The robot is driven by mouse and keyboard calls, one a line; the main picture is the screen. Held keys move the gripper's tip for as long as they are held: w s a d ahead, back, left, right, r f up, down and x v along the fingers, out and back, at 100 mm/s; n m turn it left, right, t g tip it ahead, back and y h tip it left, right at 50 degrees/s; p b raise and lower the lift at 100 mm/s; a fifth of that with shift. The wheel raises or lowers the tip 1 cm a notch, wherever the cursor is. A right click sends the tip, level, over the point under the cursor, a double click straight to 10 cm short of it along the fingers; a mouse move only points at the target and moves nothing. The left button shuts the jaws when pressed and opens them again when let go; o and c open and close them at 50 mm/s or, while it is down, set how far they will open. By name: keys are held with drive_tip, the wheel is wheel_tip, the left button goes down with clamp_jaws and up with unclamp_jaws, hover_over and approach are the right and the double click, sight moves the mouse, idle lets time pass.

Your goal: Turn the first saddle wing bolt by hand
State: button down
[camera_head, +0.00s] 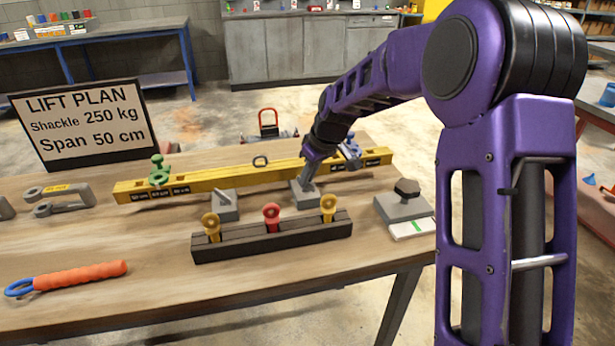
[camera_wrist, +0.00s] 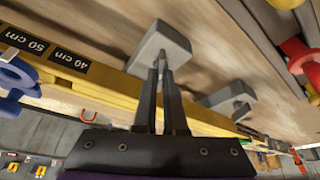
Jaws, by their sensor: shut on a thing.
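My gripper (camera_head: 306,181) reaches down to a small grey block (camera_head: 308,199) in front of the yellow beam (camera_head: 215,179). In the wrist view, my gripper (camera_wrist: 162,72) has its two fingers close together on a thin grey upright piece, seemingly a wing bolt, at the grey block (camera_wrist: 160,48). The fingers hide most of that piece. A second grey block (camera_head: 224,211) to the left has a similar flat grey wing on top. The beam carries a green saddle (camera_head: 159,174) at its left and a blue saddle (camera_head: 351,158) at its right.
A dark rack (camera_head: 270,237) with yellow and red eye bolts stands in front of the blocks. A grey block with a dark hex knob (camera_head: 407,188) is at the right. Shackles, an orange-handled tool (camera_head: 80,275) and a lift plan sign (camera_head: 86,125) are at the left.

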drive_tip(key=m+t+h, duration=0.1)
drive_tip(key=m, duration=0.2)
drive_tip(key=shift+a, duration=0.2)
drive_tip(key=m+h, duration=0.1)
drive_tip(key=m, duration=0.2)
drive_tip(key=shift+a+m+t, duration=0.1)
drive_tip(key=shift+m+t, duration=0.2)
drive_tip(key=shift+m, duration=0.1)
drive_tip(key=m+h, duration=0.1)
drive_tip(key=m, duration=0.2)
drive_tip(key=m+h, duration=0.1)
drive_tip(key=m, duration=0.2)
drive_tip(key=shift+a+r+h+p, duration=0.1)
drive_tip(key=shift+h+p, duration=0.2)
drive_tip(key=shift+h, duration=0.1)
drive_tip(key=m+h+p, duration=0.1)
drive_tip(key=m, duration=0.2)
drive_tip(key=m+g, duration=0.1)
drive_tip(key=m, duration=0.2)
drive_tip(key=shift+w+a+r+g+h+p, duration=0.1)
drive_tip(key=shift+w+a+g+h+p, duration=0.05)
drive_tip(key=shift+g+h+p, duration=0.2)
drive_tip(key=m+p, duration=0.1)
drive_tip(key=m, duration=0.1)
drive_tip(key=m+g+h+p, duration=0.1)
drive_tip(key=m, duration=0.2)
drive_tip(key=shift+w+g, duration=0.15)
drive_tip(key=shift+g, duration=0.1)
drive_tip(key=shift+p, duration=0.35)
